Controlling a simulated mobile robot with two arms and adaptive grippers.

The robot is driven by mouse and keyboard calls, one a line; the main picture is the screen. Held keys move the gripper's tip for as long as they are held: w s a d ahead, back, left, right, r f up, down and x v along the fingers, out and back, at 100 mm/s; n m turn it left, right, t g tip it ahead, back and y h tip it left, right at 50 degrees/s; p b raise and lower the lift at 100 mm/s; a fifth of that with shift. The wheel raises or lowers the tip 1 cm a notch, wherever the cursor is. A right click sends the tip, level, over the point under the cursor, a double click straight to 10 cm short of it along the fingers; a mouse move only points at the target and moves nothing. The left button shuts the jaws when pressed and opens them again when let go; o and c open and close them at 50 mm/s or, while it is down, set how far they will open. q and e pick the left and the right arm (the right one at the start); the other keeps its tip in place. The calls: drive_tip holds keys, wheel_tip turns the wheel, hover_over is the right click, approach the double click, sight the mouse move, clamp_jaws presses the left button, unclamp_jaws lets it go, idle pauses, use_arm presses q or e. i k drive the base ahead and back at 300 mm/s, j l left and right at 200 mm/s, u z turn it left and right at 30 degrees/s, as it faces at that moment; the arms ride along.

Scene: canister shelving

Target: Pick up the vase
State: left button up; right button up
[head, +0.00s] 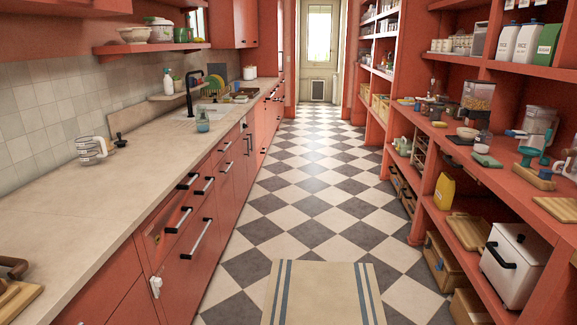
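A small blue, glass-like vessel (202,121) stands upright on the left counter, in front of the sink. It could be the vase, but it is too small to tell. No other thing in the head view is clearly a vase. Neither my left nor my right gripper is in view.
A black faucet (188,92) rises at the sink. Crowded red shelves (492,178) line the right. The checkered floor (310,165) between is clear, with a striped rug (322,296) in front.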

sight(202, 118)
drive_tip(key=i+u, duration=0.15)
drive_tip(key=i, duration=0.9)
drive_tip(key=i+l+u, duration=0.15)
drive_tip(key=i, duration=0.85)
drive_tip(key=i+u, duration=0.15)
drive_tip(key=i, duration=0.35)
drive_tip(key=i+l+u, duration=0.1)
drive_tip(key=i, duration=0.4)
drive_tip(key=i+l+u, duration=0.15)
drive_tip(key=i, duration=0.35)
